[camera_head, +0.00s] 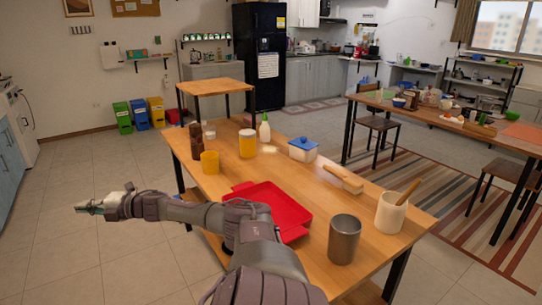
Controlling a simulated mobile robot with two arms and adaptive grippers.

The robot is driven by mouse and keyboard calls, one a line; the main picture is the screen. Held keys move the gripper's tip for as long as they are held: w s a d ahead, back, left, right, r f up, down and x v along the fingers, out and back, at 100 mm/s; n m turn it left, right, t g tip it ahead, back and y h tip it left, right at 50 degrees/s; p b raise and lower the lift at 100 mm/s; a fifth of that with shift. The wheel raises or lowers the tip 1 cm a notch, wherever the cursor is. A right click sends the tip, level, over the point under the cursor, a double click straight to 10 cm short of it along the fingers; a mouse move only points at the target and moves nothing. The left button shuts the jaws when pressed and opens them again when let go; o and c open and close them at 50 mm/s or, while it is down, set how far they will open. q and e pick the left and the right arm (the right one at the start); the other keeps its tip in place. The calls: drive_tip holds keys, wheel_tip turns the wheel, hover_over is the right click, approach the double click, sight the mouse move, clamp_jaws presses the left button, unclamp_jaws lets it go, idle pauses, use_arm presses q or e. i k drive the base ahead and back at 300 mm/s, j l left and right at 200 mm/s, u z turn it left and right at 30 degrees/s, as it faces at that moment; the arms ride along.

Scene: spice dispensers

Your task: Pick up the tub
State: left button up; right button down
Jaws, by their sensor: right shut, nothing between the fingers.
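A white tub with a blue lid (303,150) stands upright on the wooden table, toward its far right edge. My right arm comes in from the bottom and bends to the left across the near side of the table. My right gripper (86,207) is at the far left of the view, out over the tiled floor beyond the table's left side. It is shut and empty, well apart from the tub. My left gripper is not in view.
A red tray (278,208) lies mid-table, partly behind my arm. A yellow cup (210,163), a yellow-labelled jar (247,144) and a white bottle (264,129) stand toward the back.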

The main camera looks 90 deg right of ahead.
sight(303, 155)
drive_tip(key=i+l+z, duration=0.15)
drive_tip(key=i+z, duration=0.25)
drive_tip(key=i+l+z, duration=0.15)
drive_tip(key=z, duration=0.3)
drive_tip(key=i+z, duration=0.4)
drive_tip(key=i+j+z, duration=0.2)
drive_tip(key=z, duration=0.2)
